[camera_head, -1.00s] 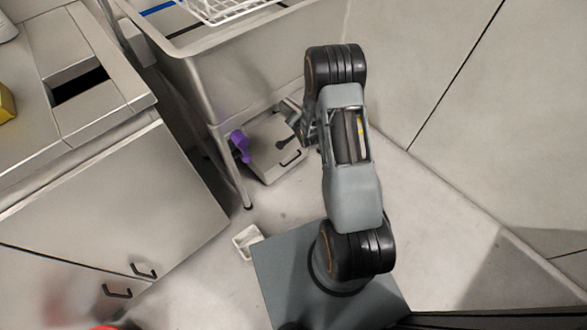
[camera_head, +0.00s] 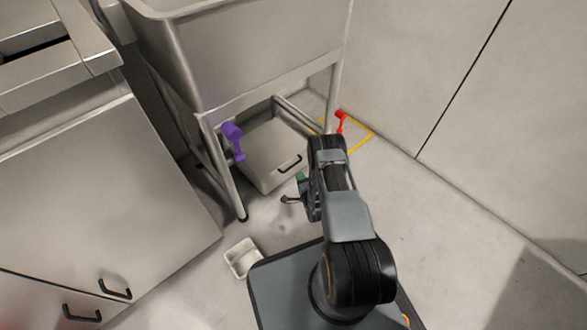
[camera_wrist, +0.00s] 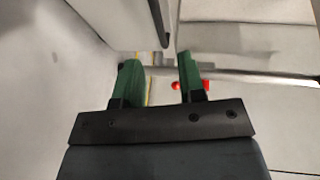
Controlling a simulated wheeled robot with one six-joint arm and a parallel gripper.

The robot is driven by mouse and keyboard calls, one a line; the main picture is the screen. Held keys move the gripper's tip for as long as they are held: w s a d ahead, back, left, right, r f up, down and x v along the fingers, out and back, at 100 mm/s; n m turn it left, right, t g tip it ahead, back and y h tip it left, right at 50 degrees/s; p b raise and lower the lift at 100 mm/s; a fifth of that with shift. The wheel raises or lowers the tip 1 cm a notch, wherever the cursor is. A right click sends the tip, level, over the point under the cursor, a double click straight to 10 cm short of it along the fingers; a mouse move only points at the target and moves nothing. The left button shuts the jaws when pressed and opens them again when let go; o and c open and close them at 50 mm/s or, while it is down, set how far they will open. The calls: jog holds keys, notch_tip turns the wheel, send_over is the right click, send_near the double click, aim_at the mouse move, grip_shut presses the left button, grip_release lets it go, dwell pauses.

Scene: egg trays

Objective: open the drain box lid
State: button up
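The drain box (camera_head: 262,158) is a grey metal box on the floor under the sink, and its lid looks closed. A black bar handle (camera_head: 290,163) is on the lid's near right side. My gripper (camera_head: 297,188) is just in front of the box, below the handle in the picture, and partly hidden by my arm. In the wrist view its two green fingers (camera_wrist: 160,63) are apart with nothing between them. The dark handle (camera_wrist: 159,22) shows there beyond the fingertips, not touching them, with part of the pale lid (camera_wrist: 115,18) at its left.
A sink (camera_head: 245,60) on metal legs stands over the box. A purple valve handle (camera_head: 234,140) is by its left leg, and a red one (camera_head: 340,120) by the right leg near yellow floor tape (camera_head: 362,136). A white tray (camera_head: 243,258) lies on the floor.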

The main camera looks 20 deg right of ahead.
aim_at(293, 166)
jog(key=shift+w+d+f+b, duration=0.1)
jog(key=shift+w+f+b, duration=0.35)
jog(key=shift+w, duration=1.1)
jog(key=shift+w+f+b, duration=0.1)
jog(key=shift+w+b, duration=0.65)
jog(key=shift+w, duration=0.85)
jog(key=shift+w+d+f+b, duration=0.1)
jog(key=shift+w+f+b, duration=0.35)
jog(key=shift+w, duration=1.1)
jog(key=shift+r, duration=0.15)
grip_shut()
